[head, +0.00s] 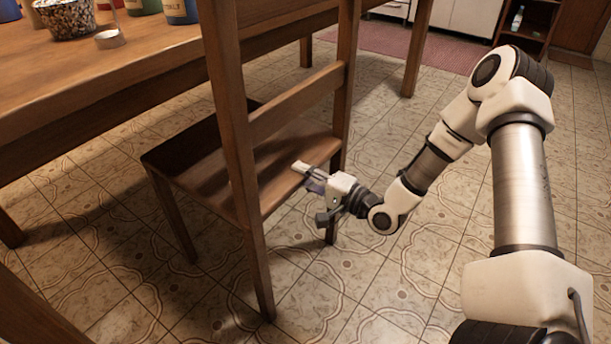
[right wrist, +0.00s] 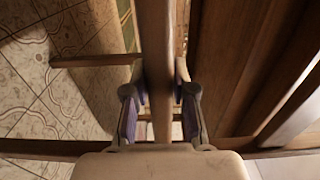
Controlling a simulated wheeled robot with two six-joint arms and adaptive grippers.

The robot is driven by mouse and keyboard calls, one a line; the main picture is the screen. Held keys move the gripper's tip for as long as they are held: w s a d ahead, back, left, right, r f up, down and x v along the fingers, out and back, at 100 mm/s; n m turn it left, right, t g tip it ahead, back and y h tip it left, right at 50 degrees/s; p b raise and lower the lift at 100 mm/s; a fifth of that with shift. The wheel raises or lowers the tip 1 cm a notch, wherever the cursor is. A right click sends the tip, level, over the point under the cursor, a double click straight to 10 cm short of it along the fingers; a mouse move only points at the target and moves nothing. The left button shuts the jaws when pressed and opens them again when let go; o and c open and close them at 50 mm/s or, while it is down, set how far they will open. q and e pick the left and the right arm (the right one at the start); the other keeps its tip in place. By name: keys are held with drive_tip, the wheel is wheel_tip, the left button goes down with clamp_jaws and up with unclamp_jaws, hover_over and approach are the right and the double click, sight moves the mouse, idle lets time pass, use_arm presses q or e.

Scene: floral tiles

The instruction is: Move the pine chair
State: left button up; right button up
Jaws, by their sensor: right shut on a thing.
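The pine chair (head: 185,160), brown wood with a slatted back, stands upright on the tiled floor beside the table. Its back posts rise in front of the table in the head view. My right gripper (head: 312,178) is at the near right edge of the seat, between the back posts, and is shut on that edge. In the right wrist view the seat edge (right wrist: 157,80) runs between the two fingers, and a chair leg (right wrist: 95,60) reaches out to the left. My left gripper is not in view.
A reddish rug (head: 400,45) and cabinets lie farther back. The tiled floor (head: 340,290) in front is clear.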

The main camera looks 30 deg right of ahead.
clamp_jaws()
drive_tip(key=shift+f, duration=0.25)
drive_tip(key=shift+r, duration=0.1)
drive_tip(key=shift+r, duration=0.15)
drive_tip(key=o, duration=0.9)
unclamp_jaws()
drive_tip(key=shift+o, duration=0.2)
